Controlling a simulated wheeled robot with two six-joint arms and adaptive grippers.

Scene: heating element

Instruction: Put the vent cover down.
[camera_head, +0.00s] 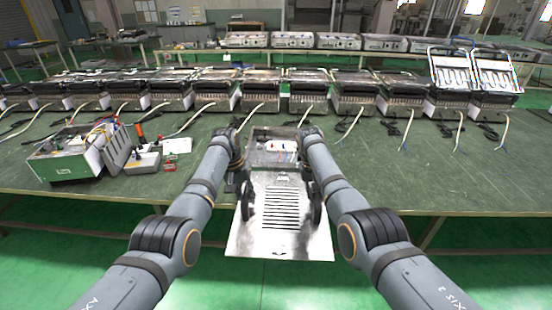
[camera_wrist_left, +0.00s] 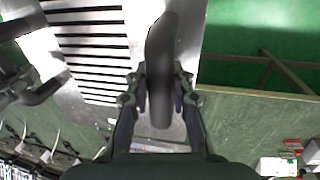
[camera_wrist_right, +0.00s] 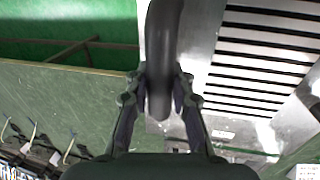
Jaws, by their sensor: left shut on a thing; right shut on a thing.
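The vent cover (camera_head: 281,235) is a flat metal plate with a row of dark slots and a black handle on each side. In the head view it is between my two arms, over the table's front edge, with its near part out past the edge. My left gripper (camera_wrist_left: 160,95) is shut on the cover's left handle (camera_wrist_left: 163,50). My right gripper (camera_wrist_right: 160,95) is shut on the right handle (camera_wrist_right: 162,40). An open metal heater housing (camera_head: 272,150) with a white part and wires inside lies just behind the cover. I cannot tell whether the cover touches the table.
A green workbench (camera_head: 420,180) spans the view. A row of heater units (camera_head: 310,92) with loose cables stands along its back.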

